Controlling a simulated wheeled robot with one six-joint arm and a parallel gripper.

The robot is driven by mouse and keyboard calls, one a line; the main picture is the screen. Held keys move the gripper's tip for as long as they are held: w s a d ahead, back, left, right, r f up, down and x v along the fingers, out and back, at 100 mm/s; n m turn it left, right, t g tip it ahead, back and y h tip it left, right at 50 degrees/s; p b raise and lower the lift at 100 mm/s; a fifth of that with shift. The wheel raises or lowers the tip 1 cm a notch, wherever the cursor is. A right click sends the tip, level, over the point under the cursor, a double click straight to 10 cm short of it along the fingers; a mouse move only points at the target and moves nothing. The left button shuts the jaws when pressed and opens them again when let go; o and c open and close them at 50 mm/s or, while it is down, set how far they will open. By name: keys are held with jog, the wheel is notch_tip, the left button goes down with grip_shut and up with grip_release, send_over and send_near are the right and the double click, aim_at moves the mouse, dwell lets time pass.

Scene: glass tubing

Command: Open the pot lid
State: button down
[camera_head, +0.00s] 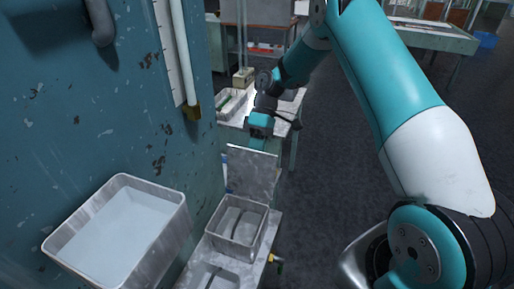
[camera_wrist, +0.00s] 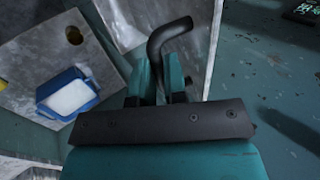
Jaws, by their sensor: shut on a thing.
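My gripper (camera_wrist: 160,85) is shut on a dark bent handle (camera_wrist: 170,32), which curves up and to the right from between the teal fingers. In the head view my gripper (camera_head: 262,122) is small and far off, above the end of a bench, with a dark rod beside it. A flat grey panel (camera_head: 252,172) stands tilted up behind an open metal box (camera_head: 237,228). I cannot tell whether this panel is the pot lid or whether the handle is joined to it. No clear round pot shows.
A large white-filled metal tray (camera_head: 122,228) sits at the left by the worn blue wall (camera_head: 60,120). A blue container with a white top (camera_wrist: 68,95) is on a grey surface in the wrist view. Dark floor (camera_head: 335,150) is open at the right.

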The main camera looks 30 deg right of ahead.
jog(key=shift+s+a+f, duration=0.1)
jog(key=shift+s+f, duration=0.1)
jog(key=c, duration=1.2)
grip_release()
jog(key=shift+w, duration=0.1)
jog(key=shift+o, duration=0.2)
